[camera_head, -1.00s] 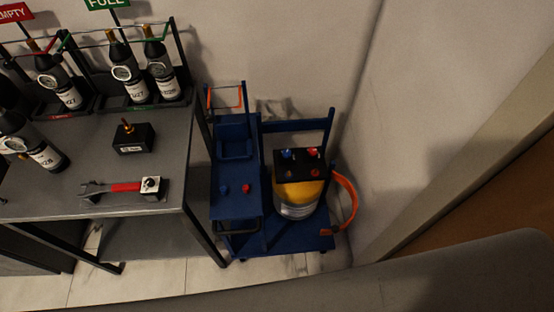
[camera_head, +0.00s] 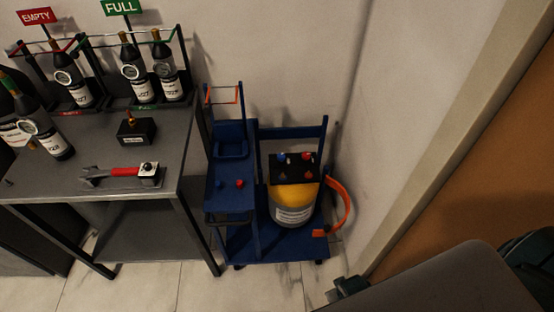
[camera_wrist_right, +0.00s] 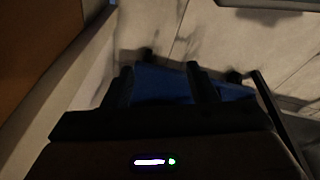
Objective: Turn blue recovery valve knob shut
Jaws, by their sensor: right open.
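A grey cylinder with a yellow top (camera_head: 292,207) stands on a blue cart (camera_head: 285,247). The black block (camera_head: 292,171) on top of it carries a blue knob (camera_head: 283,157) and a red knob (camera_head: 307,156). A second small blue knob (camera_head: 219,186) and red knob (camera_head: 239,184) sit on the cart's left panel. My right gripper (camera_head: 347,287) is low at the bottom right, apart from the knobs. In the right wrist view its fingers (camera_wrist_right: 160,86) are open, with blue cart base beyond them and no knob visible. My left gripper is out of view.
A grey table (camera_head: 90,190) at left holds bottles, a black block (camera_head: 137,131) and a red-handled wrench (camera_head: 125,172). An orange strap (camera_head: 342,210) hangs right of the cylinder. The wall is close behind and right of the cart; floor shows in front.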

